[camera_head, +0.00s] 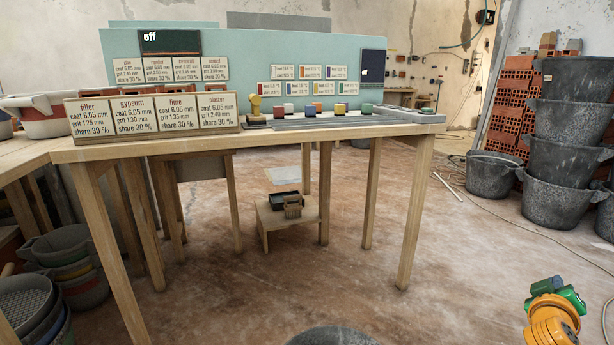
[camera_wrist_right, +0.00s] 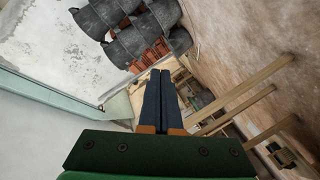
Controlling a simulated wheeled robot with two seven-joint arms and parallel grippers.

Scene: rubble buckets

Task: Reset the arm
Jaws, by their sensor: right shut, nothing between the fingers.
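My right gripper (camera_head: 556,290) shows at the lower right of the head view, in green and orange, away from the table and over the floor. In the right wrist view its two dark fingers (camera_wrist_right: 160,100) lie together, shut with nothing between them. My left gripper is not in the head view.
A wooden table (camera_head: 300,137) stands ahead with label boards (camera_head: 152,115), a row of small coloured blocks (camera_head: 317,107) and a teal panel (camera_head: 235,70). Stacked dark buckets (camera_head: 568,130) and bricks (camera_head: 508,95) stand at right. More buckets (camera_head: 65,262) sit at lower left. The middle floor is mostly clear.

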